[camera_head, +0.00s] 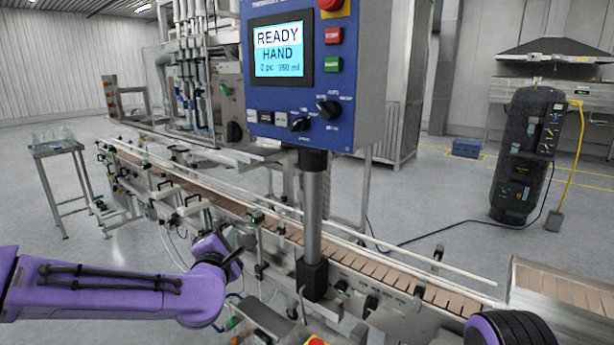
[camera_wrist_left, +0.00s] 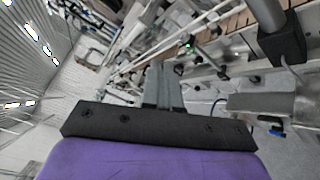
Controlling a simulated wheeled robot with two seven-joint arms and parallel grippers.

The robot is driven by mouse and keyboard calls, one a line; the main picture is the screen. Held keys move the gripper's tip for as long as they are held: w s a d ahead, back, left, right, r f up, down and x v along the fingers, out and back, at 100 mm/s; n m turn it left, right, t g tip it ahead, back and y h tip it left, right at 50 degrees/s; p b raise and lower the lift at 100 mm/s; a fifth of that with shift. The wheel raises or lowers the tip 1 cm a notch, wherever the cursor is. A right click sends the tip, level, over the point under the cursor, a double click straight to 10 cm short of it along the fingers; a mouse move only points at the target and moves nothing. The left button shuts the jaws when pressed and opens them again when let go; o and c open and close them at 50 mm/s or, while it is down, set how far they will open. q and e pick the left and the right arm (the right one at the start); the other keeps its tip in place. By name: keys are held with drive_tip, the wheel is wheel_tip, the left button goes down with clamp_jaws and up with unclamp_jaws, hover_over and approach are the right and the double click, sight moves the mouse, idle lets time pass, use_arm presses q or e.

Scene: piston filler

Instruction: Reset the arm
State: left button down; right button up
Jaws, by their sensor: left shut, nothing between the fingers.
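My left arm, purple, comes in from the left of the head view. The control panel (camera_head: 305,75) stands above and to the right of the gripper, on a grey post (camera_head: 313,205). Its screen reads READY HAND. A purple and black part of my right arm shows at the bottom right; its gripper is out of view.
The conveyor's rails and brackets run close behind the left gripper. A small table (camera_head: 55,149) with clear bottles stands at far left. A black cylindrical unit (camera_head: 522,160) with a yellow hose and a blue crate (camera_head: 467,148) are at the back right. Open floor lies left of the conveyor.

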use_arm(q)
drive_tip(key=s+a+f+m+g, duration=0.15)
drive_tip(key=s+f+m, duration=0.3)
drive_tip(key=f, duration=0.55)
drive_tip(key=s+a+f+m+g, duration=0.1)
drive_tip(key=s+f+m+g, duration=0.3)
drive_tip(key=f, duration=0.5)
drive_tip(key=s+a+f+m+g, duration=0.1)
drive_tip(key=s+f+m, duration=0.2)
drive_tip(key=s+f, duration=0.5)
drive_tip(key=s+a+f+m+g+y, duration=0.1)
drive_tip(key=s+a+f+g, duration=0.1)
drive_tip(key=s+f, duration=0.3)
drive_tip(key=s+a+f+m+g+y, duration=0.1)
drive_tip(key=s+f, duration=0.5)
drive_tip(key=s, duration=0.6)
drive_tip(key=s+a+f+m+g+y, duration=0.1)
drive_tip(key=s+a+f+m+g, duration=0.2)
drive_tip(key=s, duration=0.6)
drive_tip(key=a+f+g, duration=0.1)
drive_tip(key=a+f, duration=0.1)
drive_tip(key=a, duration=0.1)
drive_tip(key=shift+a+f+g, duration=0.3)
drive_tip(key=shift+f+g, duration=0.05)
drive_tip(key=shift+f, duration=0.05)
drive_tip(key=shift+m, duration=0.25)
